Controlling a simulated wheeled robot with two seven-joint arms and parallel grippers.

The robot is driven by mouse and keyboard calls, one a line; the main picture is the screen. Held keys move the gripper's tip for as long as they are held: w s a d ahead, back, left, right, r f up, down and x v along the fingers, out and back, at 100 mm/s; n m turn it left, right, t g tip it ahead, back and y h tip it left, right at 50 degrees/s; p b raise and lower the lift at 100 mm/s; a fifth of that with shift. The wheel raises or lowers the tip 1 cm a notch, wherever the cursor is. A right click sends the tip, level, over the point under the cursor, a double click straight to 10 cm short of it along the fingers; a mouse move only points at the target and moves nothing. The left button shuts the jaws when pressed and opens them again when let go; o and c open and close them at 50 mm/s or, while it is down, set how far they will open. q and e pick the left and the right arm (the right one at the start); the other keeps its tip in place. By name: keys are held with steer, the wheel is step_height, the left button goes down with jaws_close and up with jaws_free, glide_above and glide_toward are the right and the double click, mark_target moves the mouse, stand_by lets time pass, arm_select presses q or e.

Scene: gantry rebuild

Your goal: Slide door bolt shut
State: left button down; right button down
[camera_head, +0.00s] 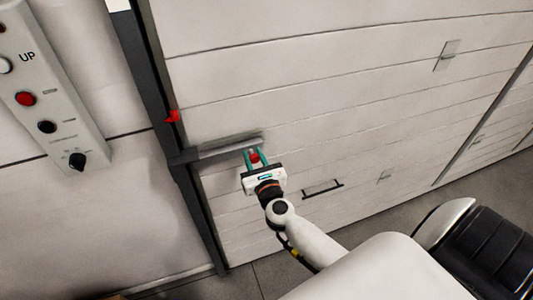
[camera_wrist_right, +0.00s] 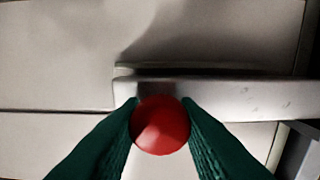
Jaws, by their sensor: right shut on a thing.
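The bolt is a grey metal bar (camera_head: 222,147) lying flat across the left side of the panelled white door (camera_head: 330,95). Its left end meets the dark door post (camera_head: 190,185). The red round knob (camera_head: 255,156) sits at the bar's right part, and it also shows in the right wrist view (camera_wrist_right: 161,125). My right gripper (camera_head: 255,157) is shut on the red knob, with a green finger on either side. In the right wrist view the bar (camera_wrist_right: 215,98) runs right from behind the knob. My left gripper is not in view.
A control panel (camera_head: 45,90) with UP lettering and several buttons is on the left wall. A small red part (camera_head: 173,116) sits on the post above the bolt. A dark handle (camera_head: 322,188) is on the door right of my gripper. Grey floor shows below.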

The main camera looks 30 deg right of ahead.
steer(key=shift+w+a, duration=0.2)
steer(key=shift+a, duration=0.6)
steer(key=c, duration=1.3)
jaws_free()
steer(key=shift+a, duration=0.1)
steer(key=shift+o, duration=0.8)
steer(key=shift+a, duration=0.15)
